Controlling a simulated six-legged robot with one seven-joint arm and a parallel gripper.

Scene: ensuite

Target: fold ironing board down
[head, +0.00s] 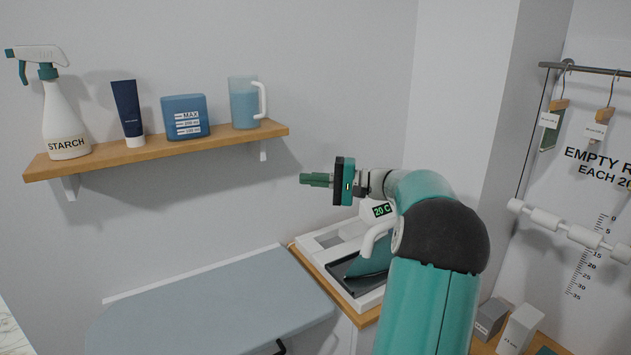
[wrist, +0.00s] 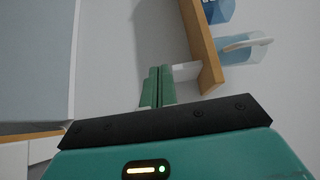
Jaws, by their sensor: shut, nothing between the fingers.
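The ironing board (head: 215,305) lies flat and horizontal at the bottom of the head view, a blue-grey top against the back wall. In the wrist view its surface (wrist: 35,60) fills the left side. My gripper (head: 303,180) is in the air above the right end of the board, pointing left, below the right end of the shelf. Its green fingers (wrist: 158,85) are shut together with nothing between them. It is apart from the board. Part of a dark leg or bracket shows under the board's right side; the rest of the underside is hidden.
A wooden shelf (head: 160,150) holds a starch bottle (head: 65,120), a tube (head: 128,112), a blue container (head: 185,117) and a jug (head: 244,103). A teal iron (head: 370,258) stands on a side counter behind my arm. A rail (head: 590,70) with hangers is at right.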

